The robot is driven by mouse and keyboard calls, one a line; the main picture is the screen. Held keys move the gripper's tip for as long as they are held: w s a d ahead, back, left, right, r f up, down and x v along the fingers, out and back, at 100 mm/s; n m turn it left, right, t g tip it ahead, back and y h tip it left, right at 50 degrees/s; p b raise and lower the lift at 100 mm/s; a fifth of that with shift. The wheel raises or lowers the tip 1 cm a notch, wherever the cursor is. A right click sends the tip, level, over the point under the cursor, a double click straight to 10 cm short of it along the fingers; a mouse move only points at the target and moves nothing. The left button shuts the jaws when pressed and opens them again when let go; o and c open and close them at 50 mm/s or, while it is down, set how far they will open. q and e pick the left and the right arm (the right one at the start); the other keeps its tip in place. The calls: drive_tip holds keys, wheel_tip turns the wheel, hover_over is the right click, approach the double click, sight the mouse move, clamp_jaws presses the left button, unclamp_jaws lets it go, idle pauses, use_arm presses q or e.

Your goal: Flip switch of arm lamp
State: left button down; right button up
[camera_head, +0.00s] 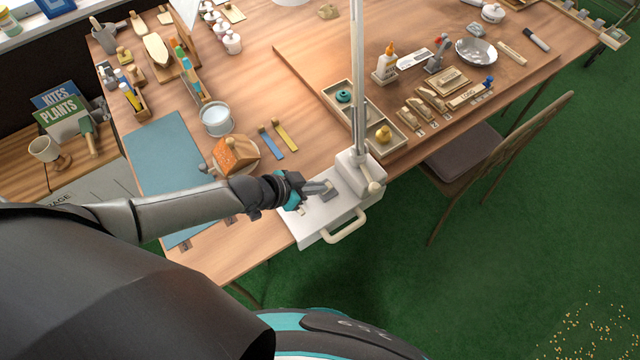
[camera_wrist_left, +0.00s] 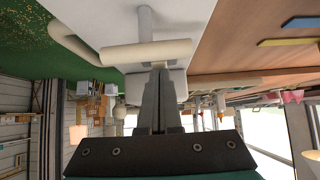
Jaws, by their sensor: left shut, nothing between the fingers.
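The arm lamp has a white box base (camera_head: 318,222) on the table's near edge, with a cream loop handle (camera_head: 346,230) on its front. A tall pale post (camera_head: 357,80) rises from a block on the base. My left gripper (camera_head: 329,187) is low over the base, shut and empty, fingers pointing towards the post block. In the left wrist view, the shut fingertips (camera_wrist_left: 159,70) are beside a cream crossbar on a grey stem (camera_wrist_left: 146,53), seemingly the switch. The bar stands out from the white base (camera_wrist_left: 100,20); contact is unclear. My right gripper is not in view.
An orange house-shaped block (camera_head: 234,153), a glass bowl (camera_head: 216,119) and a blue mat (camera_head: 165,165) lie left of the lamp. A compartment tray (camera_head: 365,115) stands close behind the post. A chair (camera_head: 500,160) is at the right edge of the table.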

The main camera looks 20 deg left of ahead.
use_arm(q)
drive_tip(key=shift+s+a+f+g, duration=0.25)
drive_tip(key=shift+s+f+g, duration=0.05)
drive_tip(key=shift+s+f, duration=0.4)
drive_tip(key=shift+w, duration=0.15)
drive_tip(key=shift+w+d+r, duration=0.3)
drive_tip(key=shift+d, duration=0.15)
drive_tip(key=shift+w+r+p, duration=0.15)
drive_tip(key=shift+r+p, duration=0.4)
drive_tip(key=shift+p, duration=0.1)
drive_tip(key=r+p, duration=0.3)
drive_tip(key=r, duration=0.1)
drive_tip(key=shift+s+a+r+p, duration=0.1)
drive_tip(key=shift+s+a+p, duration=0.2)
drive_tip(key=shift+a+p, duration=0.1)
drive_tip(key=s+a+f+p+v, duration=0.1)
drive_tip(key=v, duration=0.8)
drive_tip(key=shift+s+f, duration=0.2)
drive_tip(key=shift+s, duration=0.05)
